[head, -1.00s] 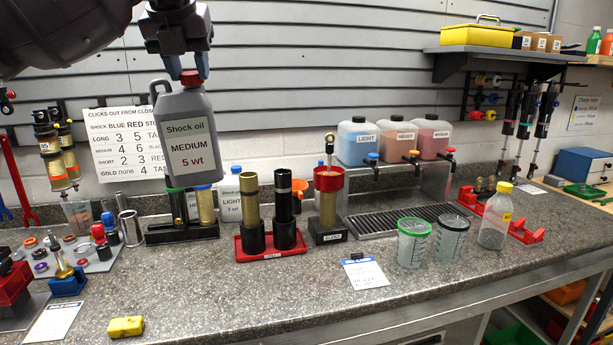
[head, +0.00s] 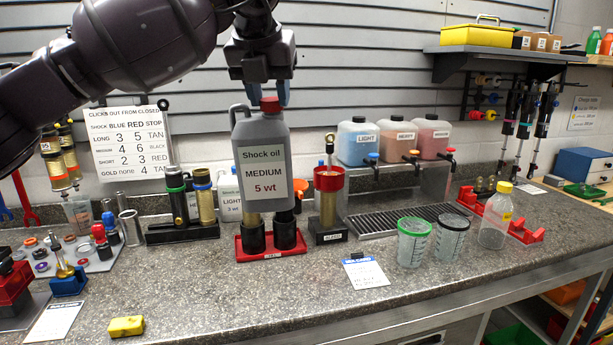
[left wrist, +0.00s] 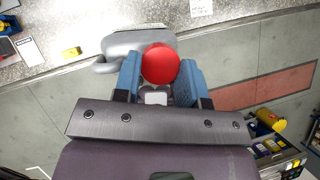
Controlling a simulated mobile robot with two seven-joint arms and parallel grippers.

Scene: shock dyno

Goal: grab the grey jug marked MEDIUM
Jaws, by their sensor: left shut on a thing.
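The grey jug marked MEDIUM (head: 262,152) has a red cap and a label reading "Shock oil MEDIUM 5 wt". My left gripper (head: 269,98) is shut on its red cap from above and holds the jug upright in the air. In the head view the jug hides the upper part of the two cylinders in the red stand (head: 270,256). In the left wrist view the red cap (left wrist: 160,64) sits between the blue fingertips (left wrist: 160,80), with the grey jug body (left wrist: 130,42) beyond it. My right gripper is not in view.
A black stand (head: 182,232) with shock bodies and a LIGHT bottle (head: 230,199) stand left of the jug. A red-topped cylinder on a black block (head: 328,238) is close on its right. Two measuring cups (head: 413,243) stand farther right. The front counter around the yellow block (head: 126,326) is mostly clear.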

